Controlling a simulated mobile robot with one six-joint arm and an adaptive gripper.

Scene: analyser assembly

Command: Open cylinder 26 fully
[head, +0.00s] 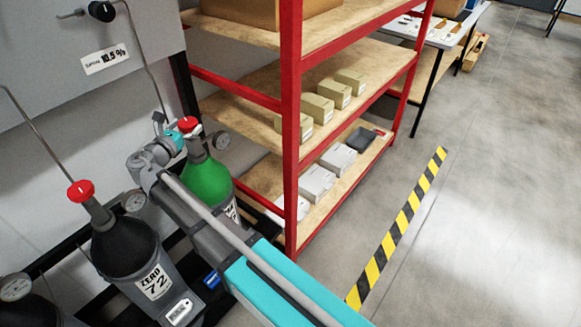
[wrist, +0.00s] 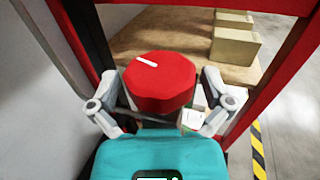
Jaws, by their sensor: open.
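A green cylinder (head: 207,182) stands against the wall beside the red shelf; its number is hidden behind my arm. Its red valve knob (head: 188,124) is on top and shows large in the wrist view (wrist: 160,82), with a white mark pointing to the upper left. My gripper (wrist: 163,108) is open, with one finger on each side of the knob; I cannot tell whether they touch it. In the head view my gripper (head: 172,140) is at the knob, partly hiding it. A pressure gauge (head: 220,140) sits right of the knob.
A dark cylinder (head: 125,250) marked "ZERO 72" with a red knob (head: 80,191) stands to the left. The red shelf (head: 291,130) with several boxes is close on the right. The floor beyond the yellow-black stripe (head: 400,225) is clear.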

